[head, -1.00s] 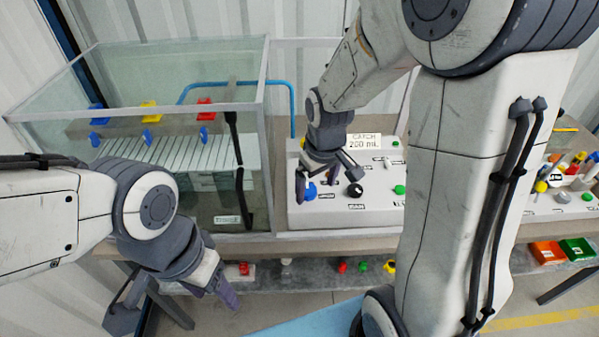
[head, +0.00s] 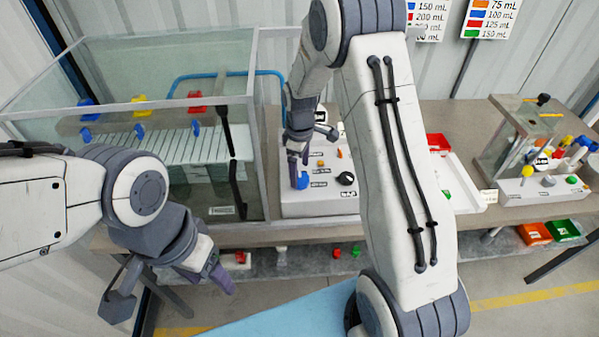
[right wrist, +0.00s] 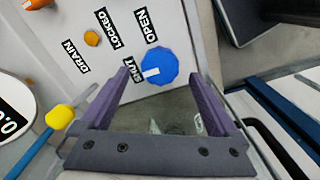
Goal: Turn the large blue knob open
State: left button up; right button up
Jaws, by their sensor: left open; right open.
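The large blue knob (right wrist: 160,67) is on the white panel (right wrist: 150,20) in the right wrist view, with a white mark on its face pointing toward the SHUT label (right wrist: 134,75). The OPEN label (right wrist: 146,25) is printed beside it. My right gripper (right wrist: 158,90) is open, with one finger on each side of the knob and a little short of it; I cannot tell whether it touches. In the head view the knob (head: 302,181) shows just below my right gripper (head: 298,165). My left gripper (head: 220,275) is open and empty in front of the bench, away from the knob.
A glass tank (head: 130,100) stands left of the panel. A black knob (head: 345,178) sits right of the blue knob. An orange button (right wrist: 92,38) and a yellow-tipped lever (right wrist: 60,116) are near my right gripper. Another small rig (head: 545,180) stands at far right.

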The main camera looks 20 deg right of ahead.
aim_at(300, 181)
jog(key=shift+f, duration=1.5)
jog(key=c, duration=1.4)
